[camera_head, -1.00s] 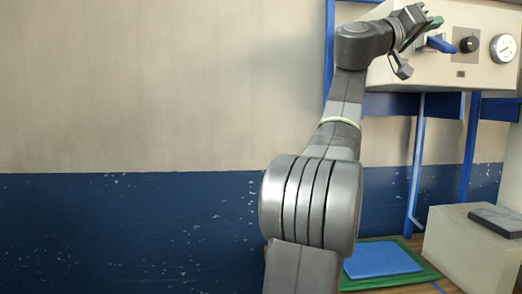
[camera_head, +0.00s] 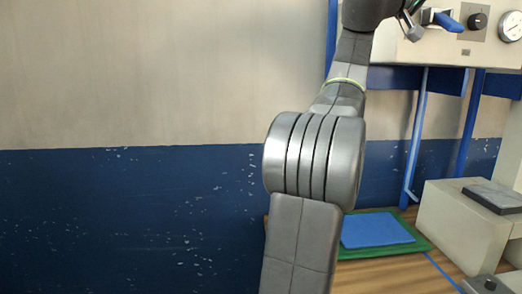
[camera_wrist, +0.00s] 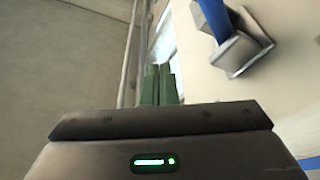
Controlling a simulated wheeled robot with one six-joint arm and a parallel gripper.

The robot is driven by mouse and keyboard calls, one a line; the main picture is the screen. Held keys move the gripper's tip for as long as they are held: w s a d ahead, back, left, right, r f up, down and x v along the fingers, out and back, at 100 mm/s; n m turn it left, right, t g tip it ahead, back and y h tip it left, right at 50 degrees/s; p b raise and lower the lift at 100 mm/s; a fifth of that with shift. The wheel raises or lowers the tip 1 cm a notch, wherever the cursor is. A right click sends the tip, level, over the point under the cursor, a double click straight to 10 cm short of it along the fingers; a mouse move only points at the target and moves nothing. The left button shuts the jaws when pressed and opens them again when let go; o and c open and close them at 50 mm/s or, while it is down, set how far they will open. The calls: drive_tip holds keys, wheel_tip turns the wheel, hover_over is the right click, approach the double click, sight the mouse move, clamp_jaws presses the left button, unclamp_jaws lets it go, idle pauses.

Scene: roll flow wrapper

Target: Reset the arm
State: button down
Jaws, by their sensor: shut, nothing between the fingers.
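My gripper (camera_wrist: 159,88) shows in the wrist view with its green fingers close together and nothing between them. It points along the side of a cream machine panel, apart from the blue handle (camera_wrist: 214,18) and its metal mount at upper right. In the head view my arm rises from the bottom middle to the top edge. The gripper end is mostly cut off there, just left of the blue handle (camera_head: 446,21) on the cream panel (camera_head: 420,52).
The panel also carries a black knob (camera_head: 477,20) and a round gauge (camera_head: 512,26). Blue posts (camera_head: 470,125) stand below it. A blue pad on a green mat (camera_head: 428,249) lies on the wooden floor. A cream block (camera_head: 455,225) stands at right. The wall at left is clear.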

drive_tip(key=s+a+f+m+g+b, duration=0.2)
drive_tip(key=a+f+m+b, duration=0.15)
drive_tip(key=f+b, duration=0.7)
drive_tip(key=s+r+b+v, duration=0.1)
drive_tip(key=b+v, duration=0.4)
drive_tip(key=v, duration=0.5)
drive_tip(key=r+p+x, duration=0.1)
drive_tip(key=p+x, duration=0.4)
drive_tip(key=x, duration=0.6)
drive_tip(key=w+d+r+n+t+p, duration=0.2)
drive_tip(key=w+r+n+p, duration=0.2)
drive_tip(key=r+p, duration=0.8)
drive_tip(key=s+a+f+b, duration=0.4)
drive_tip(key=a, duration=0.3)
drive_tip(key=shift+s+a+m+g, duration=0.2)
drive_tip(key=shift+s+m+g, duration=0.05)
drive_tip(key=shift+m+g, duration=0.2)
